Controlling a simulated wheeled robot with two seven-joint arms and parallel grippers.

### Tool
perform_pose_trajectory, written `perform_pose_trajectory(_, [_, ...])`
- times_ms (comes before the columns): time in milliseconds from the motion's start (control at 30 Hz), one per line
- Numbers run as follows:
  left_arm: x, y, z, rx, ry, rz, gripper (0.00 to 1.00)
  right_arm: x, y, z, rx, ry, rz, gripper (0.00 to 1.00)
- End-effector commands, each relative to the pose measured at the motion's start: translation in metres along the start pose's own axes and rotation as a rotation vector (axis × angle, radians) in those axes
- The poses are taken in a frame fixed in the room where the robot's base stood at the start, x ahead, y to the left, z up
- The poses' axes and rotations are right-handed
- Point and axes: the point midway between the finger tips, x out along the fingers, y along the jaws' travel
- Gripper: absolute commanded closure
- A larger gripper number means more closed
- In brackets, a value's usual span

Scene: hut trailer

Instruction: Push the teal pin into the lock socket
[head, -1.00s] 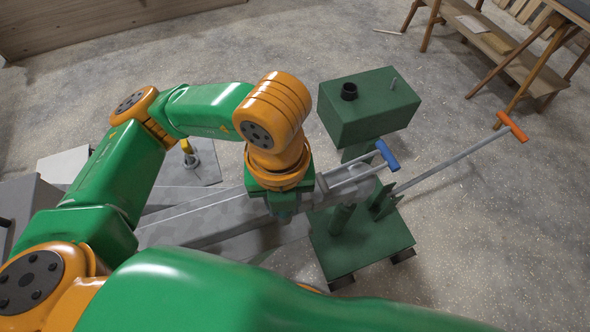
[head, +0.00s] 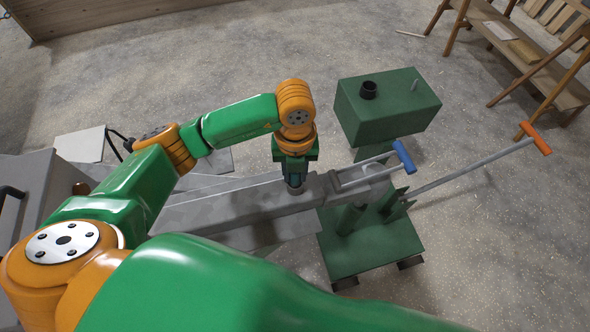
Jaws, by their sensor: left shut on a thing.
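My left gripper (head: 295,184) points straight down at the grey drawbar (head: 225,212) of the trailer, at its upper face just left of the rods. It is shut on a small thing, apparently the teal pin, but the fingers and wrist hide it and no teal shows. The lock socket cannot be made out; the gripper covers that part of the bar. Whether the fingertips touch the bar cannot be told. My right gripper is not in view.
Right of the gripper are a blue-handled rod (head: 404,156), an orange-handled rod (head: 535,138), a green box (head: 388,112) and a green wheeled base (head: 365,247). A wooden bench (head: 530,65) stands at the upper right. The speckled floor at lower right is clear.

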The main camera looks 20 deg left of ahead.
Motion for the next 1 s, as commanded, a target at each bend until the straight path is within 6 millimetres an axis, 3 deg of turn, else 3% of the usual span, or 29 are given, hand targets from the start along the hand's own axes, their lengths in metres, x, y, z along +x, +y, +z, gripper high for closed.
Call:
perform_pose_trajectory(33, [0.003,0.0,0.0,0.0,0.0,0.0,1.0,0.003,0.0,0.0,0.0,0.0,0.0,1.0])
perform_pose_trajectory(67, [0.003,0.0,0.0,0.0,0.0,0.0,0.68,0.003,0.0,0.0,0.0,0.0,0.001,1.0])
perform_pose_trajectory(167, [0.002,0.0,0.0,0.0,0.0,0.0,0.41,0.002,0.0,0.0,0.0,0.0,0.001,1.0])
perform_pose_trajectory(433, [0.001,0.0,0.0,0.0,0.0,0.0,0.41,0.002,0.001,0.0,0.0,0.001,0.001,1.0])
perform_pose_trajectory(567, [-0.01,0.0,0.0,0.0,-0.001,-0.001,0.41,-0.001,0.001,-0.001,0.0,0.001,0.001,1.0])
perform_pose_trajectory(900, [-0.099,0.0,0.001,-0.001,-0.005,-0.001,0.41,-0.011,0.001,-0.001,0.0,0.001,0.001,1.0])
perform_pose_trajectory(1000, [-0.114,0.0,0.001,-0.001,-0.003,-0.001,0.41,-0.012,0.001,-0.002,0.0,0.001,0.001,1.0])
